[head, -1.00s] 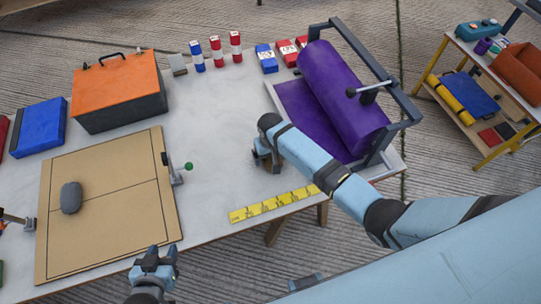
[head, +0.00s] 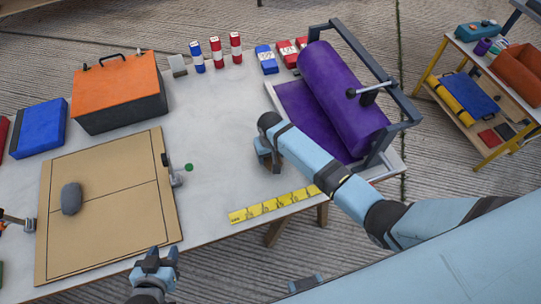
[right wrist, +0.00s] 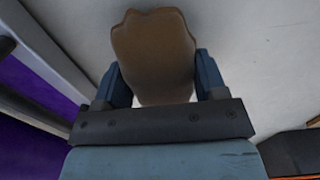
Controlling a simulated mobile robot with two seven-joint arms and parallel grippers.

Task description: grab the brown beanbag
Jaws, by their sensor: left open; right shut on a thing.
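The brown beanbag (right wrist: 155,55) shows in the right wrist view, between the two fingers of my right gripper (right wrist: 158,80), which is shut on it. In the head view my right gripper (head: 268,160) is over the white table, left of the purple roll, and my own arm hides most of it; I cannot make out the beanbag there. My left gripper (head: 157,262) is open and empty at the table's front edge, below the tan board.
A purple roll (head: 340,95) in a grey frame stands right of my right gripper. A yellow strip (head: 270,205) lies along the front edge. A tan board (head: 110,215) with a grey beanbag (head: 71,198) and an orange box (head: 118,90) are at left. The table's middle is clear.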

